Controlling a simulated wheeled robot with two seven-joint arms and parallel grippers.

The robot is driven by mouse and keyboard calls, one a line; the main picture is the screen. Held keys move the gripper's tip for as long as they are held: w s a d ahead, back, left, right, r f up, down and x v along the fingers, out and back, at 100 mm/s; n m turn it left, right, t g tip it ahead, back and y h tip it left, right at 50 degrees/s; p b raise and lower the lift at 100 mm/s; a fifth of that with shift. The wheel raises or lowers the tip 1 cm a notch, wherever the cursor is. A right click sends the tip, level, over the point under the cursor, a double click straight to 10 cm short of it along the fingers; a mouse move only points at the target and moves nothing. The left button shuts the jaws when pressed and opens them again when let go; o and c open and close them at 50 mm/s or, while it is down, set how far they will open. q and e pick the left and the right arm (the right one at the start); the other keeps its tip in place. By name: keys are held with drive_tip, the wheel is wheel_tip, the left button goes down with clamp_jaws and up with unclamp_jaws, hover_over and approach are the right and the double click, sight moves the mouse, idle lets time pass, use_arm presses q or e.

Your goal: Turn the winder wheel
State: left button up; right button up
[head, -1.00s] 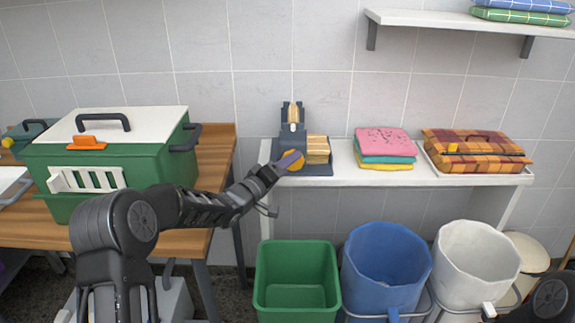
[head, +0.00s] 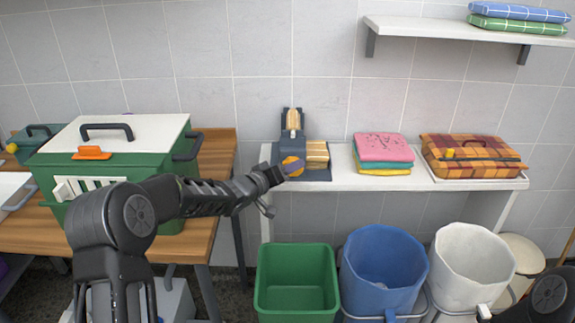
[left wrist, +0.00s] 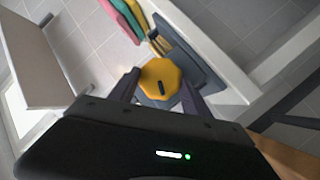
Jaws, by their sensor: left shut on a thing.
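The winder is a dark blue-grey machine (head: 290,138) with tan wooden rolls, on the white wall shelf. Its orange-yellow winder wheel (head: 291,160) faces me at its front. In the left wrist view the wheel (left wrist: 161,76) is a many-sided yellow disc with a short dark mark. My left gripper (head: 288,170) is at the wheel, its fingers on either side of the rim. The left wrist view shows the gripper (left wrist: 160,92) shut on the wheel. The head view partly hides the wheel behind a finger. My right gripper is out of view.
Folded pink, teal and yellow towels (head: 384,152) and a plaid bundle (head: 470,155) lie right of the winder. Green (head: 296,250), blue (head: 385,240) and white (head: 475,238) bins stand below. A green kennel (head: 150,160) is on the wooden table at left.

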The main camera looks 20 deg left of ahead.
use_arm(q)
drive_tip(key=d+m+g+y+b, duration=0.1)
drive_tip(key=m+y+b, duration=0.1)
drive_tip(key=m+y, duration=0.3)
drive_tip(key=d+m+g+y+b, duration=0.1)
drive_tip(key=m+y+b, duration=0.2)
drive_tip(key=m+y, duration=0.2)
drive_tip(key=d+m+g+y+b, duration=0.1)
drive_tip(key=m+g+y+b, duration=0.1)
drive_tip(key=m+y, duration=0.3)
drive_tip(key=shift+w+y+b, duration=0.35)
drive_tip(key=shift+y+b, duration=0.15)
drive_tip(key=shift+y, duration=0.4)
drive_tip(key=shift+a, duration=0.1)
idle(0.7)
drive_tip(key=o, duration=1.4)
